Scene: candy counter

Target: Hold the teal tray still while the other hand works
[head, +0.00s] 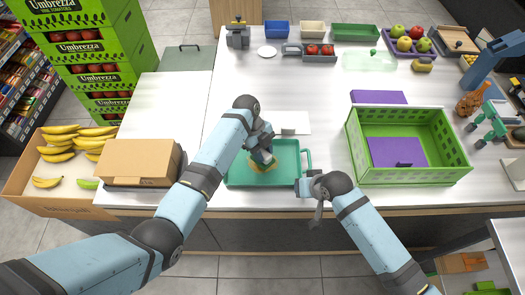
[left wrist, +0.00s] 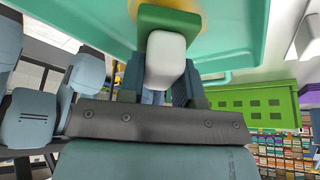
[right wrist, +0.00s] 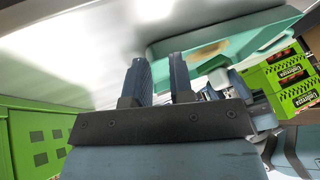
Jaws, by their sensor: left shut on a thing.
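The teal tray (head: 234,179) lies on the white counter near its front edge, with a handle (head: 308,160) on its right side. My left gripper (head: 262,150) is over the tray, shut on the white grip (left wrist: 166,58) of a scrubber with a green body (left wrist: 168,20) and yellow underside. The scrubber is low over the tray's floor; the arm partly hides it. A brownish patch (right wrist: 207,50) shows in the tray. My right gripper (head: 316,188) is beside the tray's right front corner by the handle. Its fingers (right wrist: 162,75) are apart, with nothing seen between them.
A green crate (head: 458,172) with a purple thing inside stands right of the tray. A cardboard box (head: 140,160) and a banana bin (head: 20,180) are at left. A white sheet (head: 290,122) lies behind the tray. The counter's middle is mostly clear.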

